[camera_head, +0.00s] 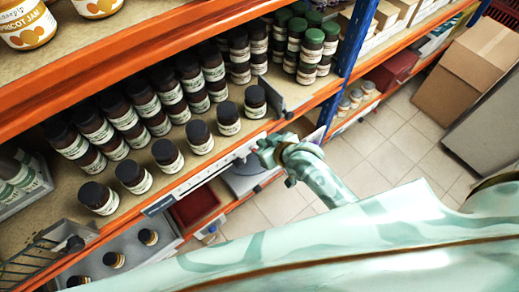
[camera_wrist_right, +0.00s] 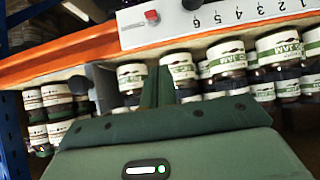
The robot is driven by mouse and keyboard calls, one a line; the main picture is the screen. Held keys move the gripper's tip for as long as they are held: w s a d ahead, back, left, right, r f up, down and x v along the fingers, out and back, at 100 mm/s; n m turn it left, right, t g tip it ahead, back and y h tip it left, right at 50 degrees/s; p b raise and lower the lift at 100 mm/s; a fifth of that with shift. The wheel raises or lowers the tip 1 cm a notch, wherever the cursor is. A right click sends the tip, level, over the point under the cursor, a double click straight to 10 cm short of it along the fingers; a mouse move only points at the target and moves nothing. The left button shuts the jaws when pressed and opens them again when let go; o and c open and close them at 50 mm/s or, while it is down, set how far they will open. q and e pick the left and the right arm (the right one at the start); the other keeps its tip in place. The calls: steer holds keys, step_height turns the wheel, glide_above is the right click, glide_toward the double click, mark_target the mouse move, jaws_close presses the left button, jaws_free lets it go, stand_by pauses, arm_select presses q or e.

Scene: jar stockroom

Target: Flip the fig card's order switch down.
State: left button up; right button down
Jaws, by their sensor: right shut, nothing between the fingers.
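A white numbered card strip (camera_head: 205,175) runs along the front edge of the shelf that holds dark-lidded jars. In the right wrist view the strip (camera_wrist_right: 232,22) shows black numbers and a small red switch (camera_wrist_right: 152,16) near its left end. I cannot tell which way the switch is set. My right gripper (camera_head: 264,147) is at the right end of the strip and hides the switch in the head view. In the wrist view its dark green fingers (camera_wrist_right: 160,78) are together and empty, appearing below the switch, with a gap in the picture. The left gripper is not in view.
Dark-lidded jars (camera_head: 166,153) stand in rows behind the strip, with green-lidded jars (camera_head: 310,55) further right. An orange beam (camera_head: 130,62) runs above and a blue post (camera_head: 357,35) stands right. Tiled floor (camera_head: 385,150) and a cardboard box (camera_head: 465,75) lie to the right.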

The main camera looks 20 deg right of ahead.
steer(key=x, duration=0.4)
steer(key=shift+b, duration=0.35)
step_height(320, 180, down, 3)
steer(key=shift+s+d+f, duration=0.1)
steer(key=shift+s, duration=0.1)
steer(key=shift+s+f, duration=0.3)
steer(key=shift+f, duration=0.15)
steer(key=shift+d, duration=0.1)
steer(key=shift+s+f+t+b, duration=0.1)
steer(key=shift+f+t+b, duration=0.1)
steer(key=shift+t+b, duration=0.4)
